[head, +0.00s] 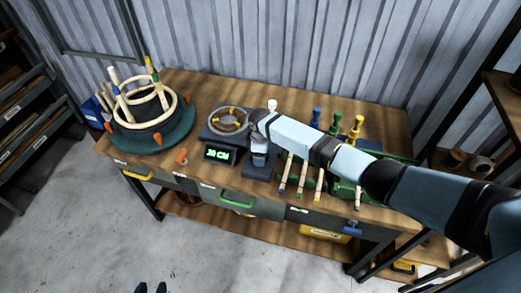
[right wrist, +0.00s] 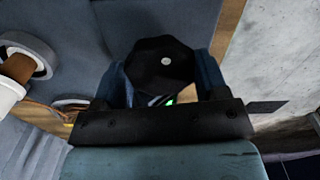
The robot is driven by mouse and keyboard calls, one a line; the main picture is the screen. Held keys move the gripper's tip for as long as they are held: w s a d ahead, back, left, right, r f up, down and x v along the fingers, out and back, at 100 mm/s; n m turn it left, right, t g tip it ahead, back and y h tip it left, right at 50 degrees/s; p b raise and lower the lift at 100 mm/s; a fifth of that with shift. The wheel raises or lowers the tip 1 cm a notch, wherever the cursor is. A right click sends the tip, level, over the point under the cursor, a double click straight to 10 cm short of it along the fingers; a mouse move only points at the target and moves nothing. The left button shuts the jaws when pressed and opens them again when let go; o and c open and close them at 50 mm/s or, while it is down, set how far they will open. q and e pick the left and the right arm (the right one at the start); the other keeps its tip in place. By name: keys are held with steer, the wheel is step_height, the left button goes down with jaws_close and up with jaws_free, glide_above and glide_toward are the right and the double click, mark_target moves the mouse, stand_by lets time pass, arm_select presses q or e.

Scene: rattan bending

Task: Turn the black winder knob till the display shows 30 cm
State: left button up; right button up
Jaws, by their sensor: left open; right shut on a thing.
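The winder (head: 228,121) stands on the workbench, with a ring of rattan on top. Its green display (head: 219,155) is small and appears to read 20 CM. In the right wrist view, the black knob (right wrist: 162,62) sits between the blue fingers of my right gripper (right wrist: 161,78), which is shut on it. In the head view my right arm covers the knob.
A round green base (head: 178,139) with rattan rings and upright pegs stands at the left of the bench (head: 195,85). An orange object (head: 181,156) lies near the front edge.

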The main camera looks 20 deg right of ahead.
steer(key=shift+m, duration=0.6)
steer(key=o, duration=0.9)
step_height(320, 180, up, 14)
steer(key=shift+f+b, duration=0.1)
steer(key=shift+b, duration=0.25)
